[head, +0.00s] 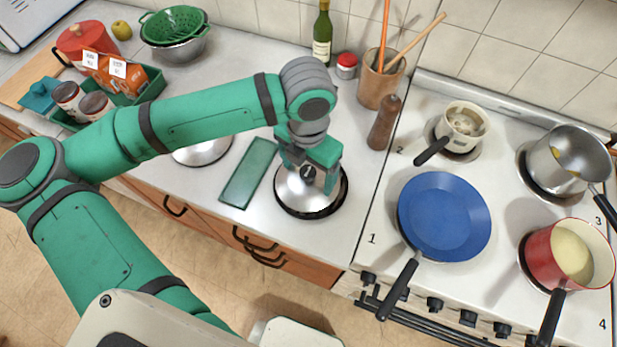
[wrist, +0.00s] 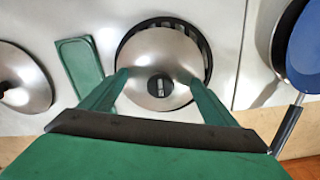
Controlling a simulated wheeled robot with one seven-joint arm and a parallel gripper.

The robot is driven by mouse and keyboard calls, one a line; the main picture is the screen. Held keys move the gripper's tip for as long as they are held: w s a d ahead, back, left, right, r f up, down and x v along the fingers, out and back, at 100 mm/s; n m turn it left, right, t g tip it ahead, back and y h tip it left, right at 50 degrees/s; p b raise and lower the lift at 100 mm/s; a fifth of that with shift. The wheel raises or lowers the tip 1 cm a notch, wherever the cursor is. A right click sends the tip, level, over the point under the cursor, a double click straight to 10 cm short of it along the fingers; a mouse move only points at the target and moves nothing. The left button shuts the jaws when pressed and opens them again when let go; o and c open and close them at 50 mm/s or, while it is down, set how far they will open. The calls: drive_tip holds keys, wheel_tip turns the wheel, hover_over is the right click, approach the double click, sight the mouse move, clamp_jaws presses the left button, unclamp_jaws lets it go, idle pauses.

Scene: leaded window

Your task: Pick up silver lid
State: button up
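A silver lid (head: 296,198) with a dark round knob sits on a black ring-like base on the counter, left of the stove. In the wrist view the same lid (wrist: 160,52) is centred, with its knob (wrist: 160,85) facing up. My gripper (head: 308,168) is over this lid. In the wrist view its fingers (wrist: 158,82) are spread wide, one on each side of the knob, with a gap to it. Whether the fingertips touch the lid is unclear. A second silver lid (head: 203,150) lies farther left, partly hidden by my arm; it also shows in the wrist view (wrist: 25,80).
A flat green slab (head: 248,175) lies just left of the lid. A pepper mill (head: 385,122) and a utensil crock (head: 378,85) stand behind right. The stove holds a blue pan (head: 445,215) and several pots. The counter's front edge is close.

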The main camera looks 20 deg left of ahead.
drive_tip(key=shift+s, duration=0.15)
drive_tip(key=c, duration=1)
